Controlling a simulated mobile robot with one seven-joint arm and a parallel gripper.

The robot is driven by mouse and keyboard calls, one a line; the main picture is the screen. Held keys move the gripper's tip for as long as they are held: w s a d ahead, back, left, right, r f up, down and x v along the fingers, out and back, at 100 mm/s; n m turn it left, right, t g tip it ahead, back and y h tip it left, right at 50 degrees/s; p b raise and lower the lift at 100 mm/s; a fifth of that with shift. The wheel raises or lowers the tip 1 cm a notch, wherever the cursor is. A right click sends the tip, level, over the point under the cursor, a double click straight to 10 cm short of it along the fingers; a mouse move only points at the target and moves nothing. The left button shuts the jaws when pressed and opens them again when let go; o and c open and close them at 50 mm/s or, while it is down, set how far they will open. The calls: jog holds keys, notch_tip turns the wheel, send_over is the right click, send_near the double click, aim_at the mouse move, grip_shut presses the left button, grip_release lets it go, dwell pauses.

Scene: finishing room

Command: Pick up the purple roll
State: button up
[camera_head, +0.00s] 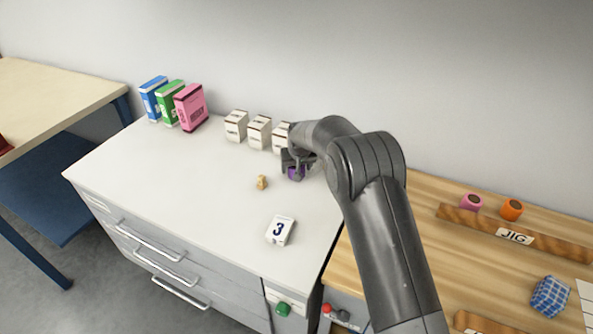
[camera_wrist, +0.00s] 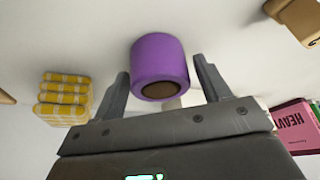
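The purple roll (camera_head: 297,174) stands on the white cabinet top, partly hidden by my gripper (camera_head: 297,158) in the head view. In the wrist view the purple roll (camera_wrist: 160,60) shows a dark brown round end and lies ahead of my gripper (camera_wrist: 162,70), between the tips of its two spread fingers. Gaps show between the roll and each finger. My gripper is open and holds nothing.
White boxes (camera_head: 259,132) stand behind my gripper. A yellow-striped object (camera_wrist: 65,95) and pink box (camera_wrist: 298,126) flank the wrist view. The cabinet's left front is clear.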

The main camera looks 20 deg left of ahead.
jog(key=c, duration=0.8)
jog(key=shift+r, duration=0.1)
jog(key=shift+c, duration=0.2)
